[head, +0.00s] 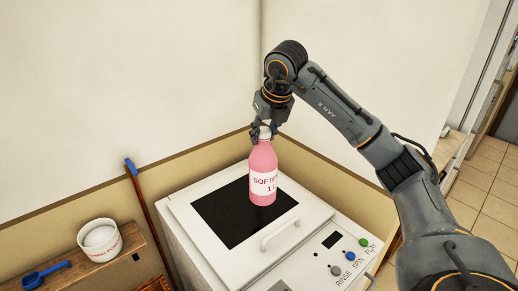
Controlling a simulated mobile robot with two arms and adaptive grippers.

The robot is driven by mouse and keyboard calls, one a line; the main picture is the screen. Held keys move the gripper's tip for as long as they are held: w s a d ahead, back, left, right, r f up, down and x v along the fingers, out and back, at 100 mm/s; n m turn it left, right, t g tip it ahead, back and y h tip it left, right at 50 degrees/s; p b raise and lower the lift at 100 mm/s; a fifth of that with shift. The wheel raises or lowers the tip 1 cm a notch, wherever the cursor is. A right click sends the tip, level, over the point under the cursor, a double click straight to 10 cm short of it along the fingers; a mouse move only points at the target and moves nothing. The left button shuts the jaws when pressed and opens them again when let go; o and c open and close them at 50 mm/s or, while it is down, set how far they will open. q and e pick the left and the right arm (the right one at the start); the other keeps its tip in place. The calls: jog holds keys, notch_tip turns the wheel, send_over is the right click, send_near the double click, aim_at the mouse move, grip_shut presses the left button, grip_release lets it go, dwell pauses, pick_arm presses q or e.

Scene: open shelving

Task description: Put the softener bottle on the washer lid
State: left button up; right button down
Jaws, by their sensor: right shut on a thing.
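The softener bottle (262,172) is pink with a white label and a pale cap, and it is upright. My right gripper (265,130) is shut on the bottle at its cap and neck, from above. The bottle shows over the dark panel of the washer lid (215,215), near the panel's right side. I cannot tell whether its base touches the lid. The washer lid is closed, white around the dark panel, with a handle (280,233) at its front edge. My left gripper is not in view.
The washer's control panel (340,262) with coloured knobs lies in front of the lid. A wooden shelf (75,262) at left holds a white tub (100,241) and a blue scoop (46,273). A blue-topped pole (140,195) leans beside the washer. Walls stand close behind.

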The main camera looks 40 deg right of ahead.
jog(key=d+p+x, duration=0.1)
jog(key=p+x, duration=0.2)
jog(key=x, duration=0.7)
jog(key=shift+w+d+r, duration=0.15)
jog(key=shift+w+r, duration=0.05)
jog(key=c, duration=1.4)
grip_release()
jog(key=shift+f, duration=0.25)
jog(key=o, duration=0.4)
jog(key=shift+c, duration=0.2)
jog(key=shift+o, duration=0.5)
jog(key=shift+s+r, duration=0.1)
